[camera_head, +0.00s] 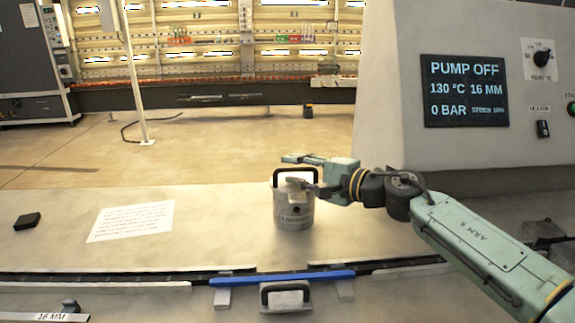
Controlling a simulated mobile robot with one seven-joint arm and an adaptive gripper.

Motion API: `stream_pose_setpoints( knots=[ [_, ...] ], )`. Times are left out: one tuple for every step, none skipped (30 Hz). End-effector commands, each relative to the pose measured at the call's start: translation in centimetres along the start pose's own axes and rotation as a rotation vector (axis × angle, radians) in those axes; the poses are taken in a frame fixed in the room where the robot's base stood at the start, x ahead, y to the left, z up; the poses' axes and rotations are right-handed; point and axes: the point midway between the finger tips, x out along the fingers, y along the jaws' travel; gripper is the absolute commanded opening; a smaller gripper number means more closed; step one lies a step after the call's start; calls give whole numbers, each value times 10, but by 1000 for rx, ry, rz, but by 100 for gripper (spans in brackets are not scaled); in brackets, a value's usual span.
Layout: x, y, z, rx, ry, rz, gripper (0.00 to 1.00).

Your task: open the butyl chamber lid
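A grey cylindrical pot (294,214) with dark lettering stands upright on the worktop, with a black-framed handle (276,178) at its top. My gripper (300,172) comes from the right at the height of this handle. Its two fingers point left and are apart, one above the other, overlapping the handle in the picture. I cannot tell whether they touch it. A grey plate with a black handle (285,297) sits at the front edge, below a blue bar (282,279). No label shows which part is the butyl chamber lid.
A grey machine housing (460,140) with a screen (464,90) reading "PUMP OFF" stands at right behind my arm. A paper sheet (131,221) and a small black block (27,221) lie at left. The worktop between pot and paper is clear.

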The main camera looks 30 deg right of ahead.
Motion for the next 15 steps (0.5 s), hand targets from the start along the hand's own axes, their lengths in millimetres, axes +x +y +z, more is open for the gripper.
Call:
stream_pose_setpoints(
  knots=[
    [0,0,0,0,0,0,30],
    [-1,0,0,0,0,0,30],
    [-1,0,0,0,0,0,30],
    [0,0,0,0,0,0,30],
    [0,0,0,0,0,0,30],
    [0,0,0,0,0,0,30],
    [0,0,0,0,0,0,30],
    [0,0,0,0,0,0,30],
    [0,0,0,0,0,0,28],
    [0,0,0,0,0,0,26],
    [0,0,0,0,0,0,24],
    [0,0,0,0,0,0,21],
    [0,0,0,0,0,0,19],
    [0,0,0,0,0,0,17],
    [0,0,0,0,0,0,14]
  ],
)
